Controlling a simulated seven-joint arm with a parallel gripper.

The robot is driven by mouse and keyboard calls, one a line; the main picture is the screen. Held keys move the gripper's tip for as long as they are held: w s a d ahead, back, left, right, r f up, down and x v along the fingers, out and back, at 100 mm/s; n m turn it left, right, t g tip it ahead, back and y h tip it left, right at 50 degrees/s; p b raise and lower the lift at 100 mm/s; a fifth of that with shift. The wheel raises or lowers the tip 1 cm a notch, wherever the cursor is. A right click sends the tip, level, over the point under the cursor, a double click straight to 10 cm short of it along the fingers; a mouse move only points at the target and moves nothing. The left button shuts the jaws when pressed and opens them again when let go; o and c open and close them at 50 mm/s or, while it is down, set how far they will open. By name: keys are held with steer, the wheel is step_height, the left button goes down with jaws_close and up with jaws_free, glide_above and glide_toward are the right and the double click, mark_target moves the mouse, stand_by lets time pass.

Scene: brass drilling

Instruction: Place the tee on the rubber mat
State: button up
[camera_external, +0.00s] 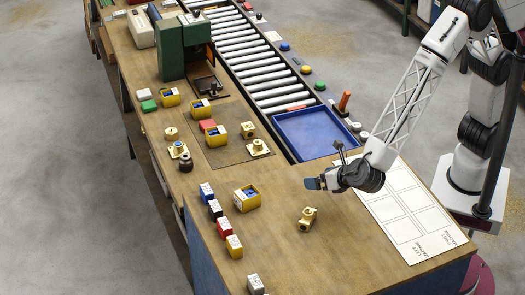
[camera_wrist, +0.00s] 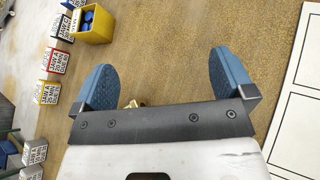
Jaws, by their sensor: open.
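A brass fitting, which looks like the tee (camera_external: 307,219), lies alone on the wooden bench near its front. In the wrist view, a small bit of brass (camera_wrist: 134,103) shows at the edge of my gripper's body, mostly hidden. The rubber mat seems to be the thin brownish sheet (camera_external: 218,158) on the bench in front of the green machine. It bears brass fittings, a yellow bin and a red block. My gripper (camera_external: 313,183) is open and empty above the bench, behind the tee in the external view. Its blue fingers are wide apart in the wrist view (camera_wrist: 164,79).
A yellow bin (camera_external: 246,199) and a row of labelled blocks (camera_external: 224,227) stand left of the tee. A blue tray (camera_external: 315,133) and roller conveyor (camera_external: 257,70) lie beyond. A white outlined board (camera_external: 405,207) lies right. Bench around the tee is clear.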

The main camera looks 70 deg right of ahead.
mark_target(313, 217)
steer(key=s+a+f+n+y, duration=0.1)
steer(key=s+a+n, duration=0.1)
steer(key=a, duration=0.1)
steer(key=s+a+f+n+t+y, duration=0.1)
steer(key=s+a+f, duration=0.1)
steer(key=s+a, duration=0.1)
steer(key=s+a+f+n+y, duration=0.1)
steer(key=s+a+n, duration=0.1)
steer(key=a, duration=0.2)
steer(key=shift+s+a+f+n+t, duration=0.2)
steer(key=shift+f+n+t, duration=0.1)
steer(key=shift+t, duration=0.1)
steer(key=shift+x, duration=1.35)
steer(key=shift+w, duration=0.15)
steer(key=shift+x, duration=2.45)
steer(key=shift+w+a+r, duration=0.1)
steer(key=shift+c, duration=0.2)
